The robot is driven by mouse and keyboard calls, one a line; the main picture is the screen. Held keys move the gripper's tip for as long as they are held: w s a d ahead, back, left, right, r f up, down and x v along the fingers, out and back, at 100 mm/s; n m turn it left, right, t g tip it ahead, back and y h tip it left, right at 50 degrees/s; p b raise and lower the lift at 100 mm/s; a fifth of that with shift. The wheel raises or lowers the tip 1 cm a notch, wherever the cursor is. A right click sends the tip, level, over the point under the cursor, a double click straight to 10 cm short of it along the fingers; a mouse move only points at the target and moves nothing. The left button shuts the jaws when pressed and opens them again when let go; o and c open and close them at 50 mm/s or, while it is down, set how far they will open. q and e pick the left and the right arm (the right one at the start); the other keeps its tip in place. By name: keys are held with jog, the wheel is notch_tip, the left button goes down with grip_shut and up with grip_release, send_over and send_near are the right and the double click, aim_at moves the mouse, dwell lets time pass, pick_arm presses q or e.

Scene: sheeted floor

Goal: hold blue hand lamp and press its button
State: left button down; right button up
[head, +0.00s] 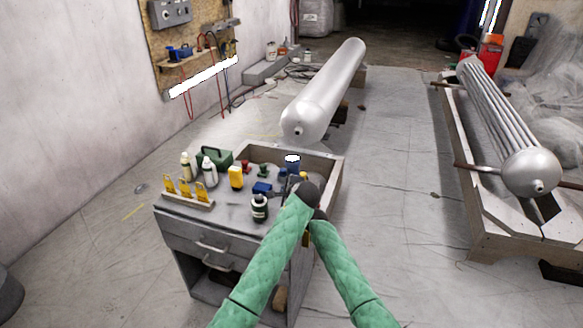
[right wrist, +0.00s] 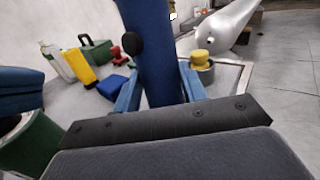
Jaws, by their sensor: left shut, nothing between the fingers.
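The blue hand lamp (head: 292,163) stands upright above the right part of the workbench top. In the right wrist view its blue body (right wrist: 152,60) rises between my right gripper's two blue fingers (right wrist: 160,92), which are closed on it. A round black button (right wrist: 132,43) sticks out of the lamp's side there, with nothing touching it. In the head view my right gripper is mostly hidden behind my dark wrists. My left gripper (head: 279,190) is shut and empty, close to the lamp's left and below its top; its fingertips are small and hard to make out.
The grey workbench (head: 190,222) carries a green toolbox (head: 214,156), a yellow item (head: 235,177), a blue box (head: 262,188), a dark bottle (head: 259,208) and yellow tools in a rack (head: 190,200). A silver cylinder (head: 325,90) lies behind.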

jog(key=o, duration=0.5)
